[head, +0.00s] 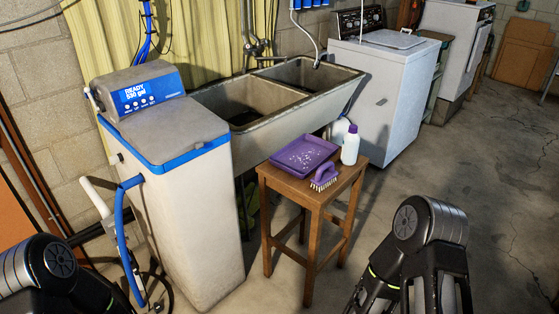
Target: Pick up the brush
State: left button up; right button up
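A purple brush (324,176) with pale bristles rests on the front part of a wooden stool's top (293,186). It lies beside a purple tray (304,153) holding small white bits. A white bottle (350,147) with a purple cap stands just behind and to the right of the brush. My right arm shows at the lower right, in front of the stool and well apart from the brush; its gripper's fingertips are not visible. My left arm shows only at the lower left corner, and its fingertips are out of frame.
A water softener (192,190) with a blue-trimmed lid stands left of the stool. A double concrete sink (262,110) is behind the stool. A white washing machine (383,95) stands behind right. Blue hoses (123,240) hang at the left. The concrete floor at right is clear.

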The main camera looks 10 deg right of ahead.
aim_at(326, 173)
jog(key=i+l+u, duration=0.25)
jog(key=l+u, duration=0.2)
jog(key=l, duration=0.25)
jog(key=i+l+u, duration=0.25)
jog(key=l, duration=0.15)
jog(key=k, duration=0.05)
